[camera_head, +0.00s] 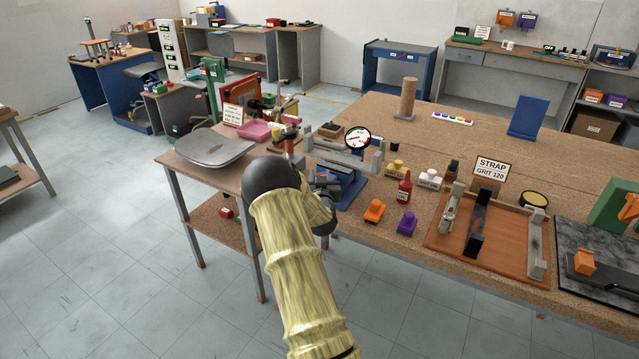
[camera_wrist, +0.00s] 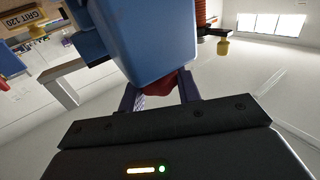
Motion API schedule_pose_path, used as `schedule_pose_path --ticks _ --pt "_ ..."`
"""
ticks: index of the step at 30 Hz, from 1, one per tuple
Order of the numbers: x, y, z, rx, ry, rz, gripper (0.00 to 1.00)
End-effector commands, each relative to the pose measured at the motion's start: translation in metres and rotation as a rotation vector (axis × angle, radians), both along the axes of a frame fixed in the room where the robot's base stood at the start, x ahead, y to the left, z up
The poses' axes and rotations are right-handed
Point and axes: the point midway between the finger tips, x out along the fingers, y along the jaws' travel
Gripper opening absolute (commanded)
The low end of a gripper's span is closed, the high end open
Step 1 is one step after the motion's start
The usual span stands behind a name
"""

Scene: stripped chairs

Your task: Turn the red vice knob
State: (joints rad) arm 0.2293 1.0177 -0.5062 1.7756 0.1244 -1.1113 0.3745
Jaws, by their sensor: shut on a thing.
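The red vice knob (camera_wrist: 176,84) shows in the wrist view as a dark red piece between my gripper's two fingers, partly hidden under the blue vice body (camera_wrist: 150,45). My gripper (camera_wrist: 160,90) is shut on the knob, with one dark finger on each side of it. In the head view, the blue vice (camera_head: 352,190) stands at the left edge of the large workbench. My arm covers part of the vice there, and the knob and my fingertips are hidden behind it.
A small side table with a grey seat shell (camera_head: 208,147) stands left of my arm. The floor in front is clear.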

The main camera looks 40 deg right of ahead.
Motion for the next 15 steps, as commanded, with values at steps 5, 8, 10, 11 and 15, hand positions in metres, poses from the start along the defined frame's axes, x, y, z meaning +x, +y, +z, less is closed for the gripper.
schedule_pose_path --ticks 5,8,10,11,15 --pt "-0.0018 -0.0041 -0.0014 -0.003 -0.004 0.124 0.10" --pt "-0.0020 -0.0047 -0.0013 -0.003 -0.004 0.200 0.10" --pt "-0.0021 -0.0054 -0.0004 -0.003 -0.005 0.254 0.10" --pt "-0.0025 -0.0060 -0.0004 -0.004 -0.005 0.277 0.10" --pt "-0.0021 -0.0057 0.0003 -0.005 -0.004 0.390 0.10"
